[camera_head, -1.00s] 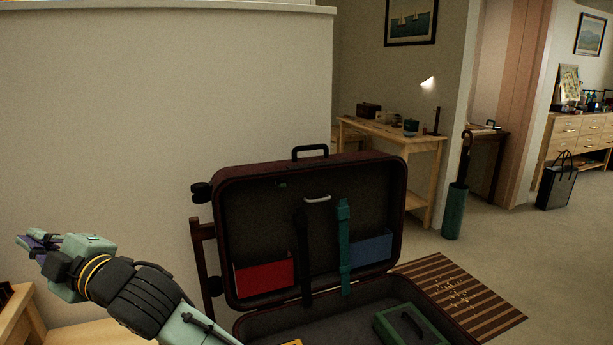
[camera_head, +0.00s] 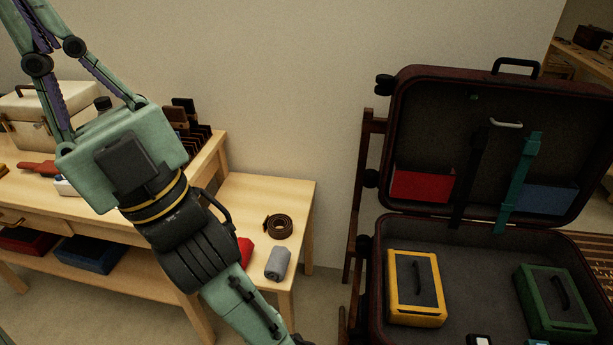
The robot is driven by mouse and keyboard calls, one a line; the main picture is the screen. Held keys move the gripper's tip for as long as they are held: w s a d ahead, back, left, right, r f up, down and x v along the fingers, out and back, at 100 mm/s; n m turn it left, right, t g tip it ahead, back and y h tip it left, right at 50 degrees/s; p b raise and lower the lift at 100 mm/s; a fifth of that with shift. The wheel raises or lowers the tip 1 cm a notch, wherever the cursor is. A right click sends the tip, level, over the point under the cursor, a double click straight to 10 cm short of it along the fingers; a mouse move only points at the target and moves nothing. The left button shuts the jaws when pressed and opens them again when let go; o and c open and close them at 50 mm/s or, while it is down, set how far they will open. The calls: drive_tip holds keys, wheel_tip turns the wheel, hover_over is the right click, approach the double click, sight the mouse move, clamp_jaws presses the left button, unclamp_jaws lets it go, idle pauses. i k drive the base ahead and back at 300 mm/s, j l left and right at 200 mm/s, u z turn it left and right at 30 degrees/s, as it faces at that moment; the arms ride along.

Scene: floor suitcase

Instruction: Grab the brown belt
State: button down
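A coiled brown belt (camera_head: 278,226) lies on the low light-wood side table, near its middle. My gripper (camera_head: 38,25) is raised at the upper left, close to the camera, and points up out of the picture. It is well to the left of the belt and above it, apart from it. Its fingertips are cut off by the top edge, so I cannot tell whether it is open or shut. The belt is in clear view.
A grey roll (camera_head: 278,263) and a partly hidden red item (camera_head: 244,250) lie in front of the belt. A longer table (camera_head: 207,160) with a case and racks stands left. An open suitcase (camera_head: 376,290) stands right, holding yellow and green boxes.

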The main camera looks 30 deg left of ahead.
sight(270, 223)
drive_tip(key=u, duration=1)
